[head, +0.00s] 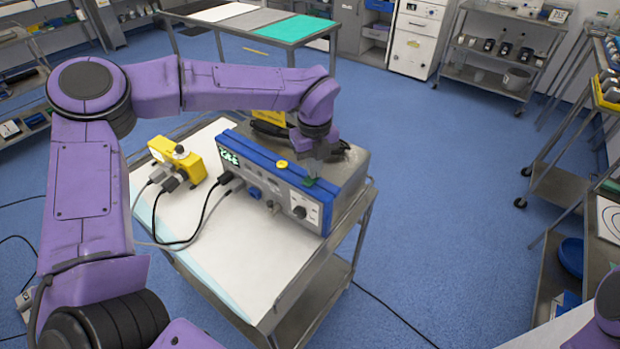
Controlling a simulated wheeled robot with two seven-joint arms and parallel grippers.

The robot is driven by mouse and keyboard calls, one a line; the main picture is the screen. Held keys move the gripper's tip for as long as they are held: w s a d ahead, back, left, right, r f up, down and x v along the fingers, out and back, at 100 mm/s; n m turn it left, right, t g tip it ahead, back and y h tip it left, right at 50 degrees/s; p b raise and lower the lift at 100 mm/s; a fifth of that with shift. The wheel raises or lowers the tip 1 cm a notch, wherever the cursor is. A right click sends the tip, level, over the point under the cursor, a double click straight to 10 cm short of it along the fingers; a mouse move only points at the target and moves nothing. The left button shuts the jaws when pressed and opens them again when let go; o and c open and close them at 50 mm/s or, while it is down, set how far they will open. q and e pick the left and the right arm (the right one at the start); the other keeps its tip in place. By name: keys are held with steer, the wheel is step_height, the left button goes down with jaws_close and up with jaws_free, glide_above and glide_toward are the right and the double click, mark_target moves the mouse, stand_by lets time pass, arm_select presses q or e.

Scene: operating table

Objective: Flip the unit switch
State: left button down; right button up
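The unit (284,188) is a grey box with a blue-edged front, standing on the cart. I cannot tell which part is the switch. My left gripper (315,172) points down at the top front edge, close to the green part; I cannot tell if it touches. Its fingers are too small to read. My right gripper is out of view.
A yellow device (177,157) with grey plugs and cables stands left of the unit on the white-covered cart (235,262). Cables run across the cart's left side. The cart's front is clear. A steel table (262,45) stands behind; shelves (575,180) stand at right.

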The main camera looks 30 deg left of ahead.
arm_select(q)
steer(key=shift+s+f, duration=0.1)
step_height(320, 180, up, 7)
steer(key=p, duration=0.5)
stand_by(0.4)
